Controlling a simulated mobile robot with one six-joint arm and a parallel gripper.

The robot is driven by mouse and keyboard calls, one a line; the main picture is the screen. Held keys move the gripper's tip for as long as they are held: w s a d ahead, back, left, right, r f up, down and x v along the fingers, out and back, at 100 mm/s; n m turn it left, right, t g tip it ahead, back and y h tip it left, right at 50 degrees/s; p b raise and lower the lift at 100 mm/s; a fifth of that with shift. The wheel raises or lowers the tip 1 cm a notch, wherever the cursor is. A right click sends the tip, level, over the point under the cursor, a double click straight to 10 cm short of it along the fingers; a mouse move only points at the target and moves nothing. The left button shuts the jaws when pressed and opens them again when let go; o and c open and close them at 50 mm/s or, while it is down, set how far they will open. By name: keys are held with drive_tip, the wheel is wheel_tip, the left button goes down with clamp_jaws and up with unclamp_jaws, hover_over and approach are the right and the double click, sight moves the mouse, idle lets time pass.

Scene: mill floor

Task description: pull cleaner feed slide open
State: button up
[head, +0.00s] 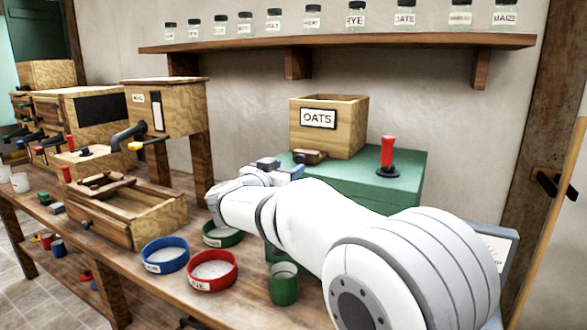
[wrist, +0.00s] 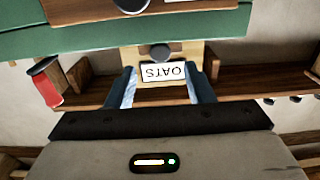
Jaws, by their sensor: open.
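The cleaner is a green box (head: 405,185) with a wooden hopper (head: 350,115) labelled OATS on top. The feed slide (head: 311,157) looks like a small wooden piece with a dark round knob at the hopper's foot. The wrist view is upside down; there the knob (wrist: 160,52) shows beside the OATS label (wrist: 163,72), between my fingers in the picture. My gripper (head: 281,166) is open and empty, in front of the green box. Its two fingers (wrist: 161,82) also show in the wrist view. The gap from fingers to knob is hard to judge. My arm hides part of the box.
A red-handled lever (head: 388,152) stands on the box, right of the hopper. Blue (head: 165,255), red (head: 211,271) and green (head: 222,235) bowls and a green cup (head: 284,284) stand below my arm. A wall shelf (head: 350,41) with jars runs above.

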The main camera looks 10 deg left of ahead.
drive_tip(key=shift+v, duration=1.6)
drive_tip(key=s+d+f+g+h+p, duration=0.1)
drive_tip(key=s+d+g+p, duration=0.15)
drive_tip(key=d, duration=0.65)
drive_tip(key=s+d+f+g+h+p, duration=0.1)
drive_tip(key=d+g, duration=0.2)
drive_tip(key=d, duration=0.5)
drive_tip(key=s+d+f+g+h+p, duration=0.1)
drive_tip(key=s+d+g+p, duration=0.15)
drive_tip(key=d, duration=0.65)
drive_tip(key=s+d+f+n+g+y+p, duration=0.1)
drive_tip(key=s+d+f+g+p, duration=0.15)
drive_tip(key=s+d, duration=0.3)
drive_tip(key=s+d+f+n+g+y+p, duration=0.1)
drive_tip(key=s+d+g+y, duration=0.2)
drive_tip(key=s, duration=0.4)
drive_tip(key=s+d+f+g+y+p, duration=0.1)
drive_tip(key=s+f+y+p, duration=0.2)
drive_tip(key=s, duration=0.8)
drive_tip(key=shift+d+n, duration=0.25)
drive_tip(key=shift+n, duration=0.05)
